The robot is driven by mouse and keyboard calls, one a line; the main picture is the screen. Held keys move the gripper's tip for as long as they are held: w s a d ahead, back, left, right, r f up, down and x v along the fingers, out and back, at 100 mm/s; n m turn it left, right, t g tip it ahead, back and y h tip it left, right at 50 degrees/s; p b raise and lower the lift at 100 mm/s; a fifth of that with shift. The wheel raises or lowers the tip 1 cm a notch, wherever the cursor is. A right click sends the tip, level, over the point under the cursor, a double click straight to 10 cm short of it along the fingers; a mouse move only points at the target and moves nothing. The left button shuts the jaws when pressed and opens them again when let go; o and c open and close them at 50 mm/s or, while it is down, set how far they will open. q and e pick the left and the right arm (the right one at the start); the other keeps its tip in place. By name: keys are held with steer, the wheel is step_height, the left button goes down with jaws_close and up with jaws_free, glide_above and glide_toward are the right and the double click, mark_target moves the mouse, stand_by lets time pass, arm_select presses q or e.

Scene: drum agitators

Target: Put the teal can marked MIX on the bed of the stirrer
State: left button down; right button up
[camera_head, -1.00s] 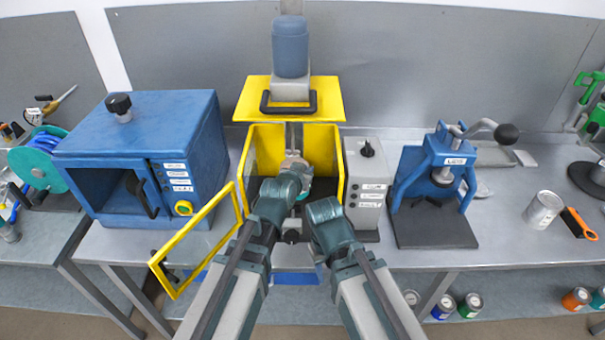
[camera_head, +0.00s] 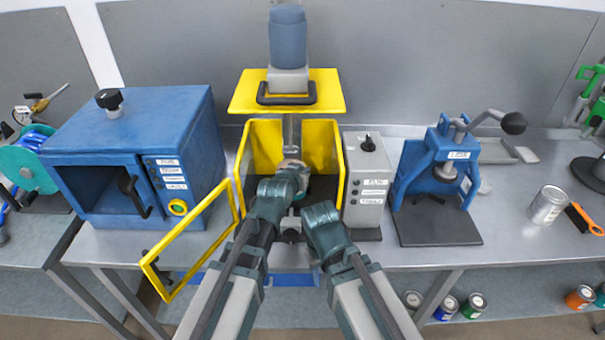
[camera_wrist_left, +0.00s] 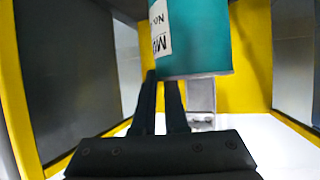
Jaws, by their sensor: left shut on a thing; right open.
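The teal can (camera_wrist_left: 195,40) with a white label marked MIX fills the top of the left wrist view. My left gripper (camera_wrist_left: 165,90) is shut on it. The can is inside the yellow-walled housing of the stirrer (camera_head: 265,140); in the head view my left gripper (camera_head: 288,178) reaches into that housing and mostly hides the can. I cannot tell whether the can touches the bed, whose dark surface (camera_head: 322,190) shows beside the arm. My right gripper (camera_head: 291,225) is open and empty in front of the housing, partly hidden by its own wrist.
The stirrer's yellow-framed door (camera_head: 188,245) stands open to the left. A blue oven-like box (camera_head: 130,130) is on the left. A grey control box (camera_head: 368,185) and a blue lever press (camera_head: 440,175) stand on the right. A silver can (camera_head: 547,205) stands farther right.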

arm_select(q)
steer(key=shift+f+b, duration=0.4)
steer(key=shift+f, duration=0.2)
steer(key=c, duration=0.9)
jaws_free()
steer(key=shift+c, duration=0.2)
